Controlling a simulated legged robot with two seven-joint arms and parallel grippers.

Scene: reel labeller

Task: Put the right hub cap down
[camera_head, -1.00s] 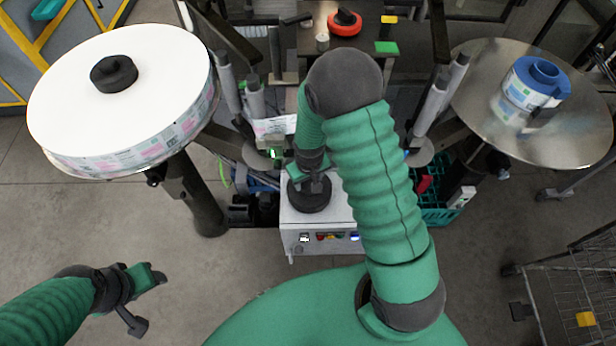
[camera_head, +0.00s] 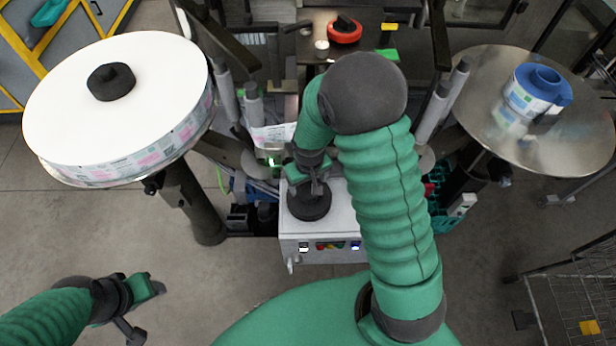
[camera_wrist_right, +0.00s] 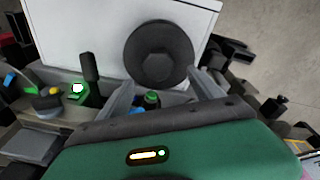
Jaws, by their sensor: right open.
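The right hub cap (camera_head: 309,206), a round black disc with a raised knob, lies on top of the white cabinet (camera_head: 345,215). In the right wrist view the cap (camera_wrist_right: 160,55) sits on the pale surface just past the fingertips. My right gripper (camera_wrist_right: 163,93) is open, its two grey fingers spread with nothing between them. In the head view the right gripper (camera_head: 314,182) is right at the cap's far side; whether it touches is hard to tell. My left gripper (camera_head: 145,308) hangs over bare floor at the lower left, far from the cap; its finger gap is unclear.
A large white label reel (camera_head: 150,120) with a black hub cap (camera_head: 111,82) stands left. A metal disc (camera_head: 480,95) with a blue-cored label roll (camera_head: 535,90) stands right. An orange-red ring (camera_head: 345,30) lies on the back table. A wire cart (camera_head: 570,300) is lower right.

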